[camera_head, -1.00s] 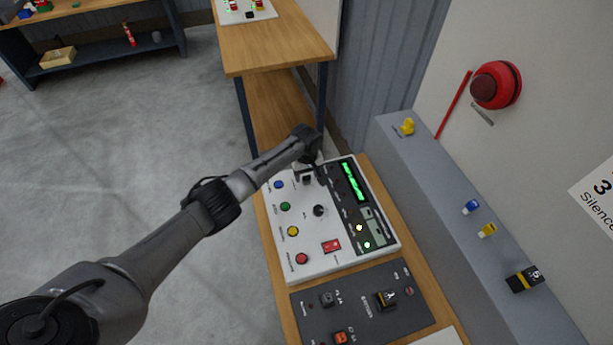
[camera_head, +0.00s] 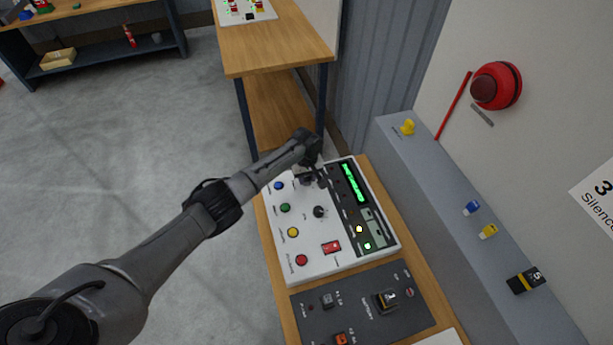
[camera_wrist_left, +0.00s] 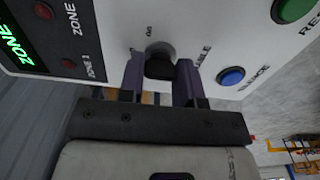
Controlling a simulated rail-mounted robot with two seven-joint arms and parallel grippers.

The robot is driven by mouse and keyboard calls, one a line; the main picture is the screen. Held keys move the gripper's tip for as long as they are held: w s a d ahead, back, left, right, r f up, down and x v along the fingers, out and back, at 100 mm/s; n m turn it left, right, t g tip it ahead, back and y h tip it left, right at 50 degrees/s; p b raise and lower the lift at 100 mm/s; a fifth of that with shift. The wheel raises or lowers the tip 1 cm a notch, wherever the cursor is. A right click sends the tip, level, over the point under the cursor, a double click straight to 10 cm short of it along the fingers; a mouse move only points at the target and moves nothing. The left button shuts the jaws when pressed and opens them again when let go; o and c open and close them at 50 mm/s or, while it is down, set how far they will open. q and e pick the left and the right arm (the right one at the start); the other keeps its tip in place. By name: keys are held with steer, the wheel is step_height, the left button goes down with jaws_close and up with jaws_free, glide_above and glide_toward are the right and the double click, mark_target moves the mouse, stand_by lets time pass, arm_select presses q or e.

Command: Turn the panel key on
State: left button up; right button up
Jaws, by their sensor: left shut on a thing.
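The white control panel (camera_head: 310,240) lies on a wooden bench, with a green lit display, coloured buttons and a black knob. The black panel key (camera_wrist_left: 160,66) sits in a round metal switch, with partly readable lettering around it. The head view mostly hides the key behind the gripper. My right gripper is in neither view.
A blue button (camera_wrist_left: 231,76) is close beside the key. A red rocker switch (camera_head: 331,247) and a dark grey panel (camera_head: 350,310) lie nearer. A grey ledge (camera_head: 440,165) with small coloured items runs along the right. Open floor lies to the left.

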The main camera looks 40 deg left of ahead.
arm_select(q)
steer(key=shift+m, duration=0.3)
steer(key=shift+c, duration=0.2)
steer(key=shift+r+m+p, duration=0.1)
steer(key=shift+m+p, duration=0.45)
steer(key=shift+m, duration=0.45)
steer(key=m, duration=0.2)
steer(key=shift+m+p, duration=0.35)
steer(key=shift+m, duration=0.05)
steer(key=m, duration=0.3)
steer(key=shift+m+p, duration=0.3)
steer(key=shift+m, duration=1.4)
steer(key=o, duration=0.9)
